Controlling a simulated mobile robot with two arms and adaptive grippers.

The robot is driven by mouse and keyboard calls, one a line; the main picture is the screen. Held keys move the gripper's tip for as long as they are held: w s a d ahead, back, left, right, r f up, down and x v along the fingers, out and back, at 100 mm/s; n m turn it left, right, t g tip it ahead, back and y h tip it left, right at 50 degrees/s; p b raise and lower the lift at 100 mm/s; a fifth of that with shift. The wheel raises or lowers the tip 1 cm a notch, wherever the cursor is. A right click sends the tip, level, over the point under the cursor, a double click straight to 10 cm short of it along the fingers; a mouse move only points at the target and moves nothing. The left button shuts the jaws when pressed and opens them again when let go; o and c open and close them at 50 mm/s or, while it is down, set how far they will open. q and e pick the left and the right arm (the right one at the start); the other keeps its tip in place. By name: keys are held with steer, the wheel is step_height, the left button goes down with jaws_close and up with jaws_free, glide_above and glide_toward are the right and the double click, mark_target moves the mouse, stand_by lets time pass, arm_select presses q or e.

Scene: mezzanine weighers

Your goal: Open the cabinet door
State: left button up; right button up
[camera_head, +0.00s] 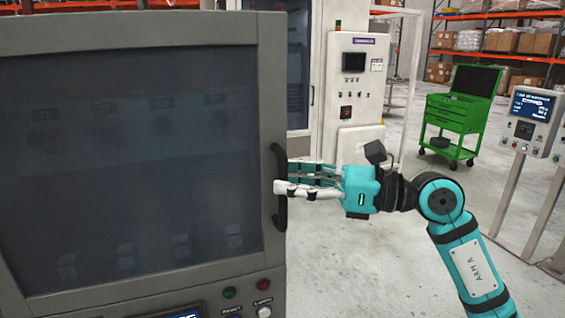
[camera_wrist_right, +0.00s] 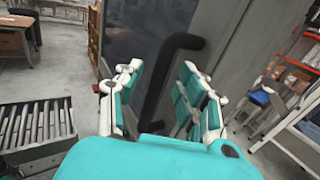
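The grey cabinet door (camera_head: 268,60) has a large dark window and fills the left of the head view; it looks shut. Its black bar handle (camera_head: 281,215) stands upright along the door's right edge. My right gripper (camera_head: 281,178) reaches in from the right at the handle's middle. In the right wrist view, its teal and white fingers (camera_wrist_right: 160,72) are spread, one on each side of the handle (camera_wrist_right: 184,42). Gaps show between the fingers and the bar. My left gripper is not in view.
Red and green buttons (camera_head: 229,293) sit below the window. A control cabinet (camera_head: 357,85) stands behind, with a green tool cart (camera_head: 455,112) and a panel on a post (camera_head: 532,118) to the right. Open floor lies between. A roller conveyor (camera_wrist_right: 37,125) shows in the wrist view.

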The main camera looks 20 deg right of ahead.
steer(key=shift+x, duration=0.9)
steer(key=shift+c, duration=0.2)
steer(key=shift+s, duration=0.1)
jaws_close()
steer(key=shift+a, duration=0.15)
